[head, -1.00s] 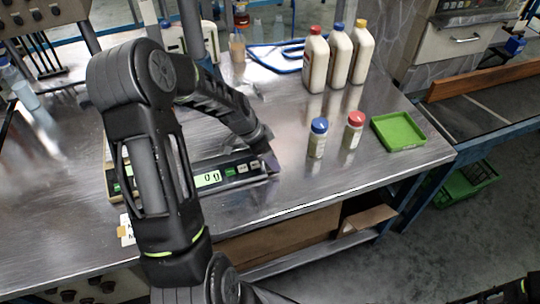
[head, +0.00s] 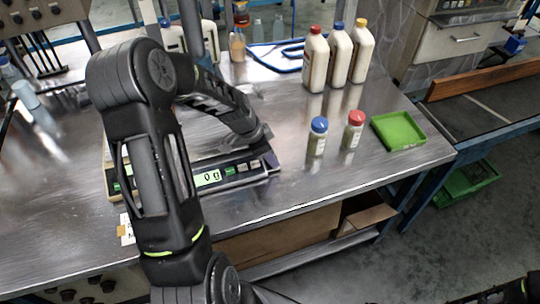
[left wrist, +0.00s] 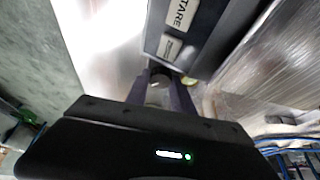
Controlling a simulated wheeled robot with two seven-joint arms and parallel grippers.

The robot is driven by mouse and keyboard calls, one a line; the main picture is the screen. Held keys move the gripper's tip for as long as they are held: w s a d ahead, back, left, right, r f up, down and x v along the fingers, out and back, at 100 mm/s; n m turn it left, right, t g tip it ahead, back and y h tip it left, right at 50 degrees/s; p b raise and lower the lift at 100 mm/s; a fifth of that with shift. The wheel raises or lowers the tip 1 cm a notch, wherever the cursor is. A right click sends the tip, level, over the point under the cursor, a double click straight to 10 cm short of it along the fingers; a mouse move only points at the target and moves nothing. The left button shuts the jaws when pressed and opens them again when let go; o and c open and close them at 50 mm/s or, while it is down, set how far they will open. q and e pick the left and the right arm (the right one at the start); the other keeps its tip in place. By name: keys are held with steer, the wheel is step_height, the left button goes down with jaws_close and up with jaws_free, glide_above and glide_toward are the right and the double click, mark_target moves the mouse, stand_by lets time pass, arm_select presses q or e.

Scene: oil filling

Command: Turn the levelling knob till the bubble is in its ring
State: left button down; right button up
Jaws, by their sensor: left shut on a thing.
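The scale (head: 232,170) lies on the steel bench, its lit display (head: 207,178) reading about 0 g. My left gripper (head: 268,158) is low at the scale's right end. In the left wrist view its two fingers (left wrist: 159,95) are closed around the small dark levelling knob (left wrist: 158,72) beside the scale's corner. A small yellow-green round spot, seemingly the bubble level (left wrist: 189,81), shows just right of the fingers; its bubble and ring are too small to read. The head view hides the knob behind my gripper. My right gripper does not show.
A blue-capped jar (head: 317,136) and a red-capped jar (head: 353,130) stand right of the scale, with a green tray (head: 398,131) beyond. Three large bottles (head: 339,55) stand behind them. A paper label (head: 126,230) is at the front edge. The bench between scale and jars is clear.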

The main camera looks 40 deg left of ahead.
arm_select(q)
steer(key=shift+f+m+b, duration=0.2)
steer(key=shift+m+b, duration=0.2)
steer(key=shift+b, duration=0.4)
steer(key=shift+w+a+m+h+b, duration=0.1)
steer(key=shift+m+h+b, duration=0.4)
steer(key=shift+m+b, duration=0.6)
steer(key=shift+m+g+b, duration=0.5)
steer(key=shift+m+b, duration=0.3)
steer(key=shift+b, duration=0.2)
steer(key=shift+r+m+g+h+b, duration=0.15)
steer(key=shift+m+g+h+b, duration=0.2)
steer(key=shift+m, duration=0.35)
steer(key=c, duration=1.1)
jaws_free()
steer(key=shift+b+v, duration=0.55)
steer(key=shift+v, duration=3.4)
